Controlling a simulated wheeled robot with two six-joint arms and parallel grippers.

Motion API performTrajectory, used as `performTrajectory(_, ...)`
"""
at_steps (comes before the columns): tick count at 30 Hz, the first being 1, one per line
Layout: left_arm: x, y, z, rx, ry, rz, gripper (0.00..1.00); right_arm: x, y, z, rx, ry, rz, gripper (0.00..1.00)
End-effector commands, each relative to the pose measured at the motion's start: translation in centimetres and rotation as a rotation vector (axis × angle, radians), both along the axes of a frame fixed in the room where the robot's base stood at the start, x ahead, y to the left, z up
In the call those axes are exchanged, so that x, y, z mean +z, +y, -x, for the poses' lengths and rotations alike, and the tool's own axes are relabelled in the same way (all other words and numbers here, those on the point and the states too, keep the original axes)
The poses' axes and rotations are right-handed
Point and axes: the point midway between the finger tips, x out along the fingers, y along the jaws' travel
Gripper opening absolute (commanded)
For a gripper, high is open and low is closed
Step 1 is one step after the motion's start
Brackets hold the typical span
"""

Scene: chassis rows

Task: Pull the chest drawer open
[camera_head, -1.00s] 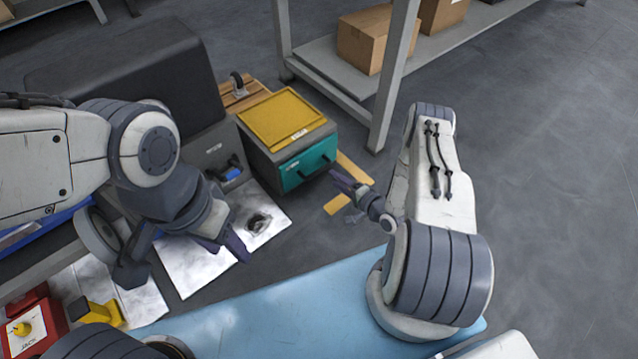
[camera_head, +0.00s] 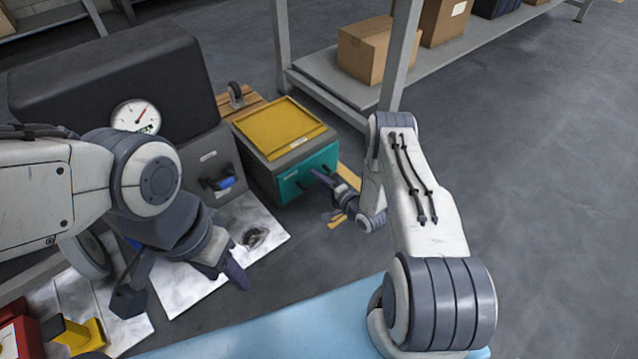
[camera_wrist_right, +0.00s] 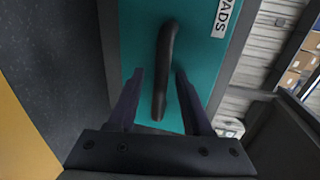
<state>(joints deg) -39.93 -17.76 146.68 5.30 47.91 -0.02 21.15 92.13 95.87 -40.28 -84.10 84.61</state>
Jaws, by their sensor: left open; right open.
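The chest (camera_head: 262,160) is a grey box with a yellow top, standing on the floor in the middle of the head view. Its teal drawer front (camera_head: 290,186) faces my right arm and looks shut. In the right wrist view the drawer front (camera_wrist_right: 197,60) carries a dark bar handle (camera_wrist_right: 162,65) and a label reading "PADS". My right gripper (camera_wrist_right: 158,92) is open, with one finger on each side of the handle's lower part; I cannot tell whether they touch it. My left gripper (camera_head: 232,276) is open and empty over the white sheet, away from the chest.
A grey cabinet (camera_head: 208,160) with a blue-marked handle stands left of the chest. A shelf (camera_head: 335,78) with cardboard boxes (camera_head: 375,48) is behind. A yellow strip (camera_head: 348,180) lies beside the chest. The floor at the right (camera_head: 540,180) is clear.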

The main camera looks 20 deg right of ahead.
Motion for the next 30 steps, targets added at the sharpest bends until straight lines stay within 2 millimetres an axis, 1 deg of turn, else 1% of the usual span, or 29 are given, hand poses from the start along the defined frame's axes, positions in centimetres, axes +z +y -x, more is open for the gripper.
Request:
performTrajectory(5,0.05,0.00,0.00,0.000,0.000,0.000,0.50,0.05,-0.03,0.00,0.000,0.000,0.000,0.50)
performTrajectory(8,0.05,0.00,0.00,0.000,0.000,0.000,0.50,0.06,-0.05,0.01,0.000,0.000,0.000,0.15)
performTrajectory(9,0.05,0.00,0.00,0.000,0.000,0.000,0.50,0.05,-0.05,0.02,-0.001,0.000,0.000,0.00)
performTrajectory(30,0.04,0.00,0.00,0.000,0.000,0.000,0.50,0.03,-0.08,0.05,-0.001,0.000,0.000,0.00)
